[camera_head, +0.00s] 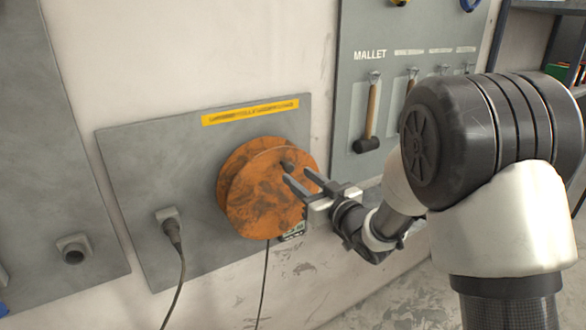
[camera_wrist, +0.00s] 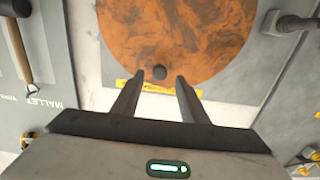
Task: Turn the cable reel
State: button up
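The cable reel (camera_head: 262,195) is an orange, rust-stained double disc mounted on a grey wall panel. It fills the upper middle of the wrist view (camera_wrist: 178,35). A small dark knob (camera_wrist: 160,72) stands on its face near the rim; in the head view the knob (camera_head: 287,167) is at the reel's upper right. My gripper (camera_head: 298,179) is in front of the reel's right part. Its two fingers are apart and empty, and in the wrist view the knob appears just beyond and between the fingertips (camera_wrist: 160,78). I cannot tell whether they touch the reel.
A yellow label strip (camera_head: 250,111) is above the reel. A plug with a cable (camera_head: 170,225) is at the panel's lower left, and another cable (camera_head: 263,285) hangs below the reel. A mallet (camera_head: 370,115) hangs on the tool board to the right.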

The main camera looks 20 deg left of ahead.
aim_at(291, 170)
jog(key=shift+x, duration=2.15)
jog(key=shift+c, duration=0.5)
grip_shut()
